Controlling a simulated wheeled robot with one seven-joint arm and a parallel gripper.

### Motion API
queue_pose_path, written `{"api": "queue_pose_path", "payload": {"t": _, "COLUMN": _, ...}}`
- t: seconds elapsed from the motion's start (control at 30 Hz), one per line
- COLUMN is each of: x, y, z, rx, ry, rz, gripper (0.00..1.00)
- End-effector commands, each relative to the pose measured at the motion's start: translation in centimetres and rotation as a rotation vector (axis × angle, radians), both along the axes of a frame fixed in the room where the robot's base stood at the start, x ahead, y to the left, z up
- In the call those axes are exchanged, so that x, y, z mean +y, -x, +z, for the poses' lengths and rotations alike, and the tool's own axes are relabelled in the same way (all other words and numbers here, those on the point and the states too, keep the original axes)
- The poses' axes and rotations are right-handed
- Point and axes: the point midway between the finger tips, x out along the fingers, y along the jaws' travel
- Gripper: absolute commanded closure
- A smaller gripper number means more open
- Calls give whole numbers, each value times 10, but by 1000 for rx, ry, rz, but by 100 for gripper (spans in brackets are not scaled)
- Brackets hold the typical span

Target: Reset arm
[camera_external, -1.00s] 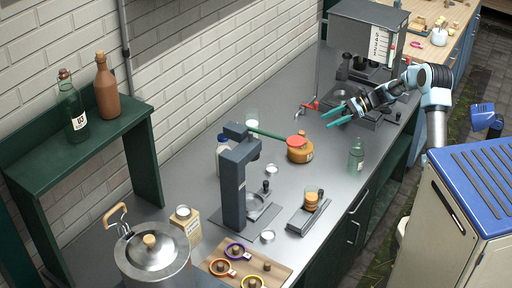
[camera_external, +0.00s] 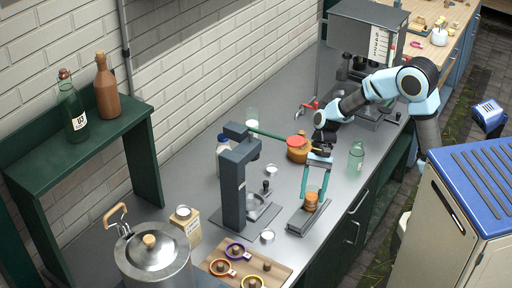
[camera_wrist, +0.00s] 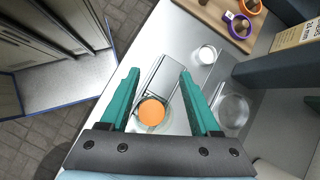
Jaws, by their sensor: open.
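My gripper (camera_external: 312,192) points down over the steel counter with its two teal fingers apart. In the wrist view my gripper (camera_wrist: 159,74) is open, and a small jar with an orange top (camera_wrist: 152,112) shows between the fingers. In the external view this amber jar (camera_external: 311,203) stands at the far end of a low grey stand (camera_external: 300,224). The fingertips reach down to about the jar's height on either side of it; I cannot tell whether they touch it.
A dark upright press (camera_external: 234,190) stands left of my gripper. A wide amber jar with a red lid (camera_external: 297,152) and a green glass bottle (camera_external: 356,158) stand close to the arm. A wooden tray with colored rings (camera_external: 283,272) lies in front.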

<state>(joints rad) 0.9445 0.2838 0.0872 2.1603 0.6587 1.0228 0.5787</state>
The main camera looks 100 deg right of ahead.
Motion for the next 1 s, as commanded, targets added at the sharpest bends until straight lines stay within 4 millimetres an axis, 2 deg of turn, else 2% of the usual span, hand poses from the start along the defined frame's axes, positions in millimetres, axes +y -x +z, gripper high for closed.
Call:
{"api": "queue_pose_path", "payload": {"t": 0.03, "x": 23, "y": 1, "z": -7, "rx": 5, "ry": 56, "rz": 113, "gripper": 37}}
{"api": "queue_pose_path", "payload": {"t": 0.2, "x": 77, "y": 14, "z": -35, "rx": -21, "ry": 295, "rz": 555, "gripper": 37}}
{"api": "queue_pose_path", "payload": {"t": 0.4, "x": 124, "y": 26, "z": -57, "rx": -133, "ry": 558, "rz": 1116, "gripper": 37}}
{"api": "queue_pose_path", "payload": {"t": 0.6, "x": 157, "y": 30, "z": -66, "rx": -265, "ry": 728, "rz": 1532, "gripper": 37}}
{"api": "queue_pose_path", "payload": {"t": 0.77, "x": 168, "y": 31, "z": -68, "rx": -320, "ry": 781, "rz": 1671, "gripper": 37}}
{"api": "queue_pose_path", "payload": {"t": 1.0, "x": 169, "y": 31, "z": -68, "rx": -323, "ry": 785, "rz": 1680, "gripper": 37}}
